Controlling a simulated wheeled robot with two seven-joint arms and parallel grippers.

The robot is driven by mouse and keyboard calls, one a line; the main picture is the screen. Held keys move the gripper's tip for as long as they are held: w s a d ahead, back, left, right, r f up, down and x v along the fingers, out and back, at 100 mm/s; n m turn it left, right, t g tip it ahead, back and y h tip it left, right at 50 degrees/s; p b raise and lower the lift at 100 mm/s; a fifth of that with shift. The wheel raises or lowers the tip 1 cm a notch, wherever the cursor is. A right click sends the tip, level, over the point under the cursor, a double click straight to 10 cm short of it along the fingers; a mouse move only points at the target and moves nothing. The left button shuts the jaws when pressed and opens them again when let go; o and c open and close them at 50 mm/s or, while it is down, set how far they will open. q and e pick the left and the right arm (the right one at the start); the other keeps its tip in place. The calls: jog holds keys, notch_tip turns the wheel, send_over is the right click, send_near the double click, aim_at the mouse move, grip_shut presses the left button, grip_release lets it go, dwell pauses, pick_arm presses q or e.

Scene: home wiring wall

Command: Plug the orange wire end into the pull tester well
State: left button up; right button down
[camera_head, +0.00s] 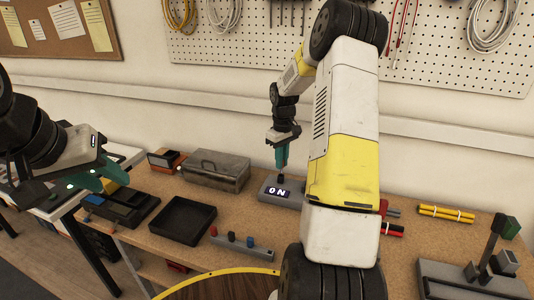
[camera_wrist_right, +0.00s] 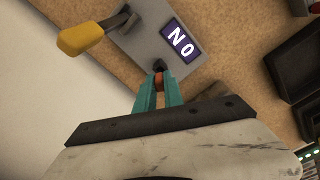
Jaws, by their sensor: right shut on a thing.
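The pull tester (camera_head: 279,192) is a grey box on the workbench with a display reading "ON"; it also shows in the right wrist view (camera_wrist_right: 135,45), with a yellow-handled lever (camera_wrist_right: 82,38). My right gripper (camera_head: 282,172) points down over the tester, its teal fingers shut on the orange wire end (camera_wrist_right: 158,82). The wire end's tip is at the dark round well (camera_wrist_right: 158,66); I cannot tell how deep it sits. The rest of the wire is hidden. My left gripper (camera_head: 112,180) is at the left, apart from the tester, with its teal fingers spread and empty.
Yellow sticks (camera_head: 446,213) and a grey lever device (camera_head: 475,275) are at the right. My right arm hides part of the bench.

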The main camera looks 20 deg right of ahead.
jog(key=shift+f, duration=1.65)
jog(key=c, duration=1.4)
grip_release()
jog(key=shift+o, duration=0.2)
jog(key=shift+r, duration=0.15)
notch_tip(320, 180, up, 8)
jog(key=shift+f, duration=0.25)
